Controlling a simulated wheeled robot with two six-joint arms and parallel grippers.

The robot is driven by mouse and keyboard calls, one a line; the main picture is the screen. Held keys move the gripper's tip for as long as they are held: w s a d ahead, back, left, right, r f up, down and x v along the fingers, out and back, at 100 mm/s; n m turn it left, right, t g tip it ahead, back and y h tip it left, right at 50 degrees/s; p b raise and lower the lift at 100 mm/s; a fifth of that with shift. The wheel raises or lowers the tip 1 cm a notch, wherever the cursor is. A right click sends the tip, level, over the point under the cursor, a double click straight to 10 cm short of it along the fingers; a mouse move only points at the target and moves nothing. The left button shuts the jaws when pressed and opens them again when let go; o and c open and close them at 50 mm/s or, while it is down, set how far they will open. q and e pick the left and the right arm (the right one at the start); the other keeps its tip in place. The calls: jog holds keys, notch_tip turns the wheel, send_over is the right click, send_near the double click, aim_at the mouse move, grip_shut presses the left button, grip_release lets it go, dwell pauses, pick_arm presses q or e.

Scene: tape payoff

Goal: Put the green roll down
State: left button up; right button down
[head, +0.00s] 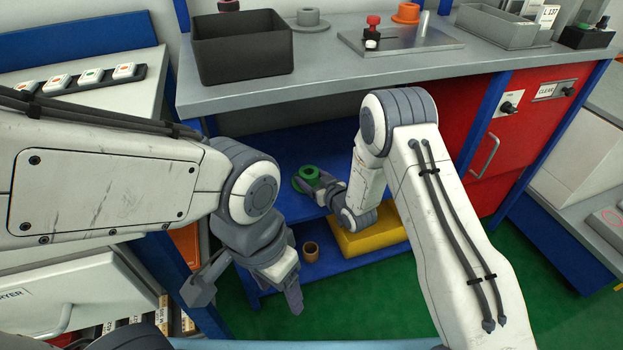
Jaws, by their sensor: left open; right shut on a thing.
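The green roll (307,172) is a short ring with a dark centre hole, seen at the middle of the head view in front of the blue upper shelf under the grey bench. My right gripper (310,182) is shut on the green roll, its dark fingers at the roll's lower right side. I cannot tell whether the roll touches the blue shelf (285,205) or is held just above it. My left gripper (248,293) is open and empty at lower left, pointing down, apart from the roll.
A small brown roll (311,251) and a yellow box (372,238) are on the lower blue shelf. The grey bench top (330,72) carries a black bin (243,55), a grey roll (309,20) and an orange roll (407,13). A red cabinet (535,95) stands at right.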

jog(key=shift+f, duration=0.2)
grip_release()
jog(key=shift+r, duration=0.1)
